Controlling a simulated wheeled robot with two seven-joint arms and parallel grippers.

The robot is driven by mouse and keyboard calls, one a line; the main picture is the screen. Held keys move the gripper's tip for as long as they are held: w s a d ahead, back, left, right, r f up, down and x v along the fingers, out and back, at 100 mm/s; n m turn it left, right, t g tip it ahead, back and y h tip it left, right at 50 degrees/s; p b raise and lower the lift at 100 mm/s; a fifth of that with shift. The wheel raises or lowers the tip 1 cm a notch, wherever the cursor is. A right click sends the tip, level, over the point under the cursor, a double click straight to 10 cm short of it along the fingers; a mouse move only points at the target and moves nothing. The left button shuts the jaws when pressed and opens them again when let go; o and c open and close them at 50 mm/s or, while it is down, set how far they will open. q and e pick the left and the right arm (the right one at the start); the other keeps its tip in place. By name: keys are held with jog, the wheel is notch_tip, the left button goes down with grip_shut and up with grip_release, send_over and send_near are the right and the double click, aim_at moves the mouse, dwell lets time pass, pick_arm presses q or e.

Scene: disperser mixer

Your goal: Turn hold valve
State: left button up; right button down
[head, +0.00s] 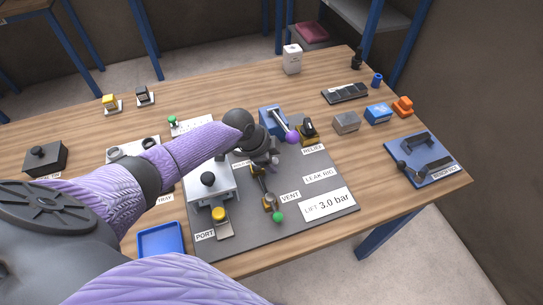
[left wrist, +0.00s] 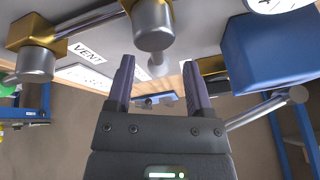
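My left gripper (head: 268,158) is over the leak rig, between the blue block and the vent fitting. In the left wrist view its two fingers (left wrist: 158,85) are apart with nothing held between them. Brass and grey pipe fittings (left wrist: 153,25) lie just beyond the fingers. In the head view the gripper covers much of this part of the rig and a small label (head: 241,163), so I cannot tell for certain which fitting is the hold valve. The vent valve (head: 268,199) has a green knob. My right gripper is not in view.
The blue block (head: 272,118) has a lever with a purple ball (head: 292,137). The relief fitting (head: 307,130) stands right of it. A grey box with a black knob (head: 208,180) is left of the vent valve. A blue tray (head: 161,238) lies near the front edge.

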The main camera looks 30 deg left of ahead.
pick_arm(q)
jog(key=shift+s+r, duration=0.1)
jog(key=shift+r, duration=0.3)
jog(key=p+v, duration=0.3)
jog(key=v, duration=0.6)
